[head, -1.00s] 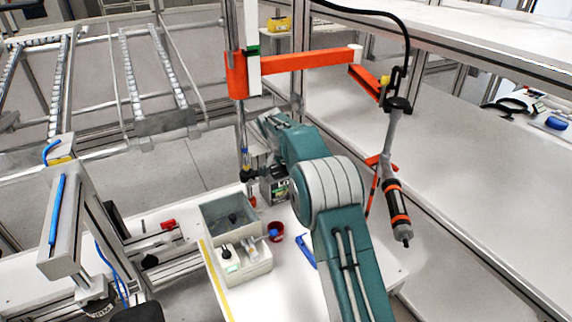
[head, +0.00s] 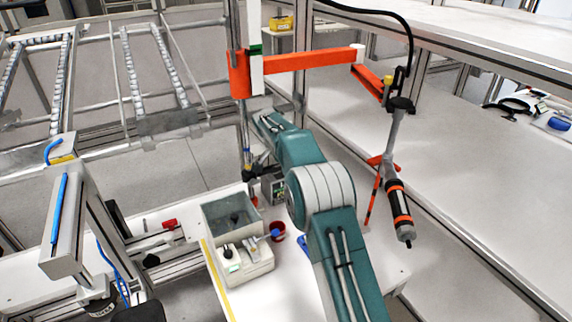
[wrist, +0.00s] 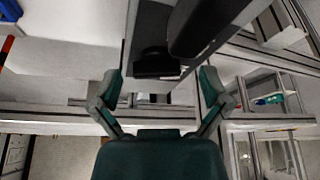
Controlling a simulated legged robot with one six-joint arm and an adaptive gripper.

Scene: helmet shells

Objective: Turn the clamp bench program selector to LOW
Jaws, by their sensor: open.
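A dark housing with a black block-like part (wrist: 156,64) lies beyond the fingertips. The selector's setting cannot be read.
A grey bin (head: 207,222), a pale box with a black knob (head: 228,251) and a red cup (head: 277,229) stand on the bench. An orange jib arm (head: 310,60) crosses above. A black-and-orange tool (head: 398,210) hangs at right.

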